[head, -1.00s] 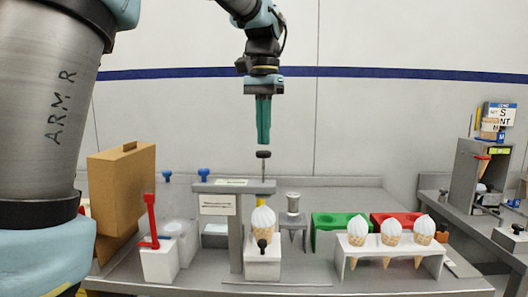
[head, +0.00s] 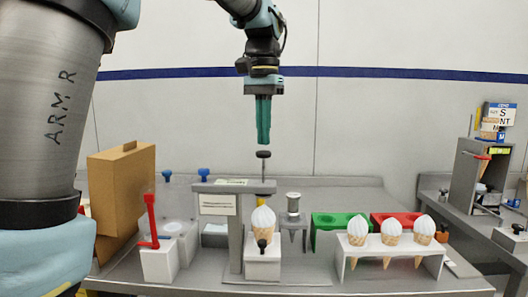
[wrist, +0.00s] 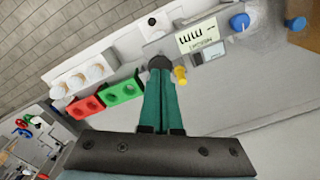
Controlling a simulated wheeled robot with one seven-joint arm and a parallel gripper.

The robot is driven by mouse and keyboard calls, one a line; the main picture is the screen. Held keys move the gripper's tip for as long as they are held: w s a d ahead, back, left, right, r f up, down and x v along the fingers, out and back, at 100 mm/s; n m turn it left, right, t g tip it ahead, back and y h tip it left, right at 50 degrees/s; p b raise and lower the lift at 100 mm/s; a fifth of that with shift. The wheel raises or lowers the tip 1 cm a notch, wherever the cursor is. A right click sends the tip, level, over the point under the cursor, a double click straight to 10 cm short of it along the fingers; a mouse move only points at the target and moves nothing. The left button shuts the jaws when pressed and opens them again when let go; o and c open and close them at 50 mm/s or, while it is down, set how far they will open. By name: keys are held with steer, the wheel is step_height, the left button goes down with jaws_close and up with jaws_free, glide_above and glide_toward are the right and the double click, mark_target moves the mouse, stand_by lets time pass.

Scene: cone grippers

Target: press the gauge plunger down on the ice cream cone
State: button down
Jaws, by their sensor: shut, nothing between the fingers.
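The gauge plunger (head: 263,155) is a thin rod with a black knob, standing up from the arm of a grey gauge stand (head: 236,230). An ice cream cone (head: 263,219) with white ice cream sits upright in a white holder below that arm. My gripper (head: 263,142) points straight down with its green fingers together and empty. Its tips are just above the black knob, with a very small gap or touching; I cannot tell which. In the wrist view the fingertips (wrist: 162,72) overlap the knob (wrist: 159,62). The cone is hidden there.
A white rack (head: 345,262) with 3 cones stands at the right, in front of a green block (head: 328,222) and a red block (head: 380,217). A white box with a red lever (head: 151,218) and a brown cardboard box (head: 125,190) stand at the left. The space above the table is clear.

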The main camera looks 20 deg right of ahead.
steer(key=shift+f+b, duration=1.1)
steer(key=shift+f, duration=0.85)
steer(key=shift+r, duration=0.1)
step_height(320, 180, up, 13)
steer(key=p, duration=1.2)
steer(key=shift+p, duration=0.35)
